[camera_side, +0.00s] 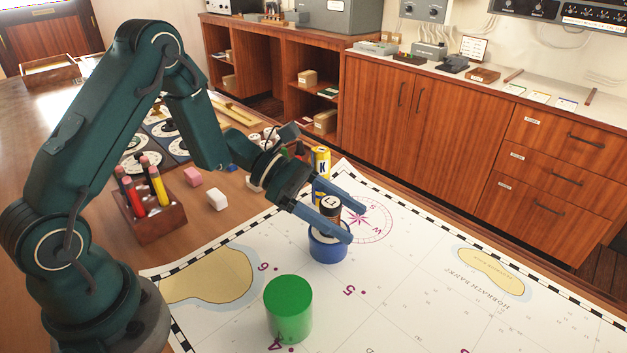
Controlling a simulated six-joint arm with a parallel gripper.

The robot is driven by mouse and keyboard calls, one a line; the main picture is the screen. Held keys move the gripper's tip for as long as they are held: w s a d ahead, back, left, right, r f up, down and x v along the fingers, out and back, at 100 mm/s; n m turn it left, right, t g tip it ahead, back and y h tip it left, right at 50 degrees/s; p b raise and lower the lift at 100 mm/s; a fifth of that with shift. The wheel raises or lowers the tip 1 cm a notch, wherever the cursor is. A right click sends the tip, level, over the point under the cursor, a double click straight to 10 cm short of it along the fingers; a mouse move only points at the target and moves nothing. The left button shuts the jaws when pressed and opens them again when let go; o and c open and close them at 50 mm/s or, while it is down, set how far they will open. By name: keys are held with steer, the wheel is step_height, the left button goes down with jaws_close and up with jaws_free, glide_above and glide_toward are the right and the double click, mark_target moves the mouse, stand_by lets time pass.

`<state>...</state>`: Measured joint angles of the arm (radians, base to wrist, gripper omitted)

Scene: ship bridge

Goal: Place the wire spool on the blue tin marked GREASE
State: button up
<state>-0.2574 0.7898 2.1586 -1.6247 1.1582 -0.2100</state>
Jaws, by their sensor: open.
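A blue tin (328,248) stands on the white chart; no GREASE marking is readable on it from here. A small brown and black cylinder with a white marked top (331,207), which looks like the wire spool, stands upright over the tin and appears to rest on it. My gripper (355,222) is open, its two blue fingers reaching in from the left on either side of the cylinder. The near finger hides part of the cylinder's base and the tin's rim, so I cannot tell the exact contact.
A green cylinder (289,310) stands nearer on the chart (430,290). A yellow can marked K (321,160) is just behind the gripper. A wooden pencil holder (155,222), a pink block (192,177) and a white block (217,199) lie left. The chart's right side is clear.

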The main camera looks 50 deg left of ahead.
steer(key=v, duration=1.1)
steer(key=s+d+r+m+g+y, duration=0.3)
steer(key=s+d+m+g+y, duration=0.25)
steer(key=s+m, duration=0.45)
steer(key=s+a+r+m+t+y, duration=0.2)
steer(key=m+t+y, duration=0.4)
steer(key=m, duration=0.6)
steer(key=s+a+y, duration=0.1)
steer(key=s, duration=0.1)
steer(key=shift+s+r+m, duration=0.3)
